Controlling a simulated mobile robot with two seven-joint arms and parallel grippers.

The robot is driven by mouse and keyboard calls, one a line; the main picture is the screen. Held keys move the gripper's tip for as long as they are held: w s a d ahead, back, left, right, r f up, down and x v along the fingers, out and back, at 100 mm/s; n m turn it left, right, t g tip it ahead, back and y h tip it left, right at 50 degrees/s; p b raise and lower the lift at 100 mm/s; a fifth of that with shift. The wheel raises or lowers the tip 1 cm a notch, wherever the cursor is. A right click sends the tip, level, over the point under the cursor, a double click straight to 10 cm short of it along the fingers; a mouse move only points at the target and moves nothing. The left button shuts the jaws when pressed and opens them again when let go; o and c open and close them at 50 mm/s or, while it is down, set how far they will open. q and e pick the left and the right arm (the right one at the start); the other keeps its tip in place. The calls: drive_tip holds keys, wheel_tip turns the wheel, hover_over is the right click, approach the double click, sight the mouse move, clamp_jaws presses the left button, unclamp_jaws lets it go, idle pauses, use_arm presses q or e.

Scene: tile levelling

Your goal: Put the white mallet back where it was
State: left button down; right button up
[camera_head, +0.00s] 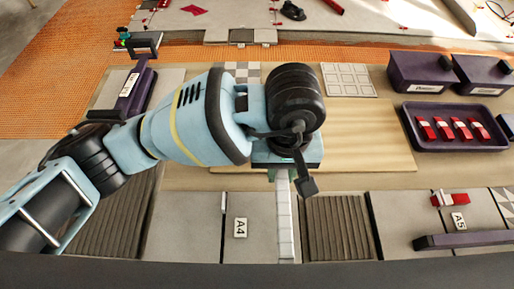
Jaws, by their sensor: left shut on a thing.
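My left gripper (288,165) is low over the front edge of the pale wooden board, near the middle of the view. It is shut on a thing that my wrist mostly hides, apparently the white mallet. The mallet's head and handle do not show clearly. A narrow pale strip (284,222) runs from under the gripper toward the front, between the A4 tile (250,228) and a dark ribbed tile (338,228). I cannot tell whether this strip belongs to the mallet. My right gripper is not in view.
A dark tray (458,146) with several red-and-white pieces lies at the right. Dark bins (420,88) stand behind it. A dark bar (462,240) and a red-and-white piece (452,199) lie near the A5 label. The wooden board (370,140) is bare right of my gripper.

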use_arm(q)
drive_tip(key=w+a, duration=0.1)
drive_tip(key=w, duration=0.1)
drive_tip(key=w+a, duration=0.1)
drive_tip(key=w, duration=0.1)
drive_tip(key=w+a, duration=0.2)
drive_tip(key=shift+a+f, duration=0.1)
drive_tip(key=shift+f, duration=0.2)
drive_tip(key=shift+w+a+f+p, duration=0.1)
drive_tip(key=shift+w+f+p, duration=0.1)
drive_tip(key=shift+f, duration=0.7)
drive_tip(key=shift+w+a+f+p, duration=0.1)
drive_tip(key=shift+f+p, duration=0.05)
drive_tip(key=shift+f, duration=0.7)
drive_tip(key=shift+f, duration=0.1)
drive_tip(key=c, duration=1.3)
unclamp_jaws()
drive_tip(key=shift+f, duration=0.1)
drive_tip(key=shift+o, duration=0.2)
wheel_tip(320, 180, up, 12)
drive_tip(key=shift+w, duration=0.1)
